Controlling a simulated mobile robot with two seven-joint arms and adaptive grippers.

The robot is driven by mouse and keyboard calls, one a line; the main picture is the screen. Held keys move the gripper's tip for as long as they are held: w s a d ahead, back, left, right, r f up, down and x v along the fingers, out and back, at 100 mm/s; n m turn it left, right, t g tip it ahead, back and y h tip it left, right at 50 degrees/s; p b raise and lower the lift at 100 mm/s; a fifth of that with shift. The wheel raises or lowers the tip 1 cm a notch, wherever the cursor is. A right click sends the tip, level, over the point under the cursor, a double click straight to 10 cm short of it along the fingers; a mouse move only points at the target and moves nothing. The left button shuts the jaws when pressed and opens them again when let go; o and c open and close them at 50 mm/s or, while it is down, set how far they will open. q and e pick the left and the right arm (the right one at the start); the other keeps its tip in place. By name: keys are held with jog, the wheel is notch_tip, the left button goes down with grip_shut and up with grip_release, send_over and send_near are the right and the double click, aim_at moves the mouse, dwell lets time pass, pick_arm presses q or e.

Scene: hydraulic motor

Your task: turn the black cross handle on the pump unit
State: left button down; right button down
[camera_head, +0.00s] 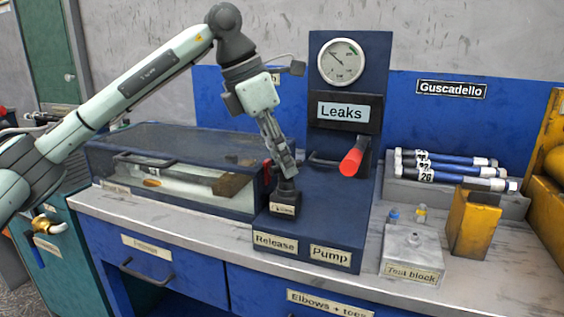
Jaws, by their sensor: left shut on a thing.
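The dark blue pump unit (338,218) stands on the workbench, with a round gauge (341,62) at its top and a red-gripped lever (354,160) at its front. Its lower front carries the labels "Release" and "Pump". My left gripper (286,177) points down above the "Release" side. It is shut on the top of the black cross handle (286,187), which sits on a small dark block (285,205). The fingers cover much of the handle, so its arms are hard to make out. My right gripper is not in view.
A clear-lidded case (170,165) stands left of the pump unit. The bench front edge (160,222) is clear.

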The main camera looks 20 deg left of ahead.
pick_arm(q)
jog(key=n+y, duration=0.1)
jog(key=n, duration=0.2)
jog(key=n+t+y+b, duration=0.1)
jog(key=n, duration=0.2)
jog(key=shift+s+d, duration=0.1)
jog(key=shift+d, duration=0.1)
jog(key=shift+n+t+b, duration=0.3)
jog(key=shift+n, duration=0.3)
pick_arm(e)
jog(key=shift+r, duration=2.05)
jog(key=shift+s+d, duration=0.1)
pick_arm(q)
jog(key=c, duration=1.3)
grip_release()
jog(key=shift+c, duration=0.2)
jog(key=shift+o, duration=0.2)
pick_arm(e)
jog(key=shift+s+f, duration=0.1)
pick_arm(q)
jog(key=shift+r, duration=0.1)
